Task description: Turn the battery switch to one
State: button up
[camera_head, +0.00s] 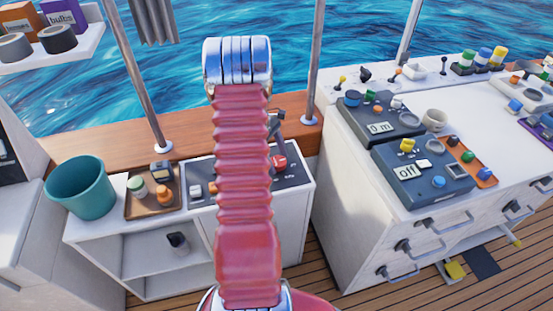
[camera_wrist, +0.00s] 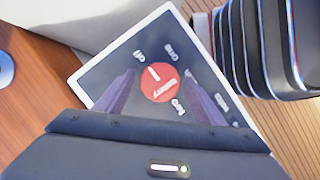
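The battery switch is a round red knob (camera_wrist: 160,84) on a dark square panel (camera_wrist: 105,75) with a pale border. White labels surround it; one looks like "off" and another like "one". A short white mark on the knob points toward the "off" label. In the head view the red knob (camera_head: 280,162) shows on the right of the dark panel (camera_head: 292,178), just right of my arm. My gripper (camera_wrist: 159,74) is open, its two fingers on either side of the knob in the wrist view. Contact cannot be told. My arm hides most of the gripper in the head view.
A teal bucket (camera_head: 80,187) and a brown tray (camera_head: 150,205) with small items stand left of the panel. On the right, a white cabinet (camera_head: 345,210) carries a blue control box (camera_head: 415,180) reading "Off". Metal poles (camera_head: 135,75) rise from the wooden ledge.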

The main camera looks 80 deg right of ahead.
jog(key=c, duration=0.9)
jog(key=shift+a, duration=0.1)
jog(key=shift+c, duration=0.2)
jog(key=shift+m, duration=0.5)
jog(key=shift+y, duration=0.3)
jog(key=m, duration=0.3)
jog(key=m+t+y, duration=0.1)
jog(key=shift+s+d, duration=0.1)
jog(key=shift+d, duration=0.25)
jog(key=m, duration=0.2)
jog(key=m+t+y, duration=0.1)
jog(key=m, duration=0.1)
jog(key=m+t, duration=0.1)
jog(key=m, duration=0.2)
jog(key=shift+s+d, duration=0.15)
jog(key=shift+s, duration=0.1)
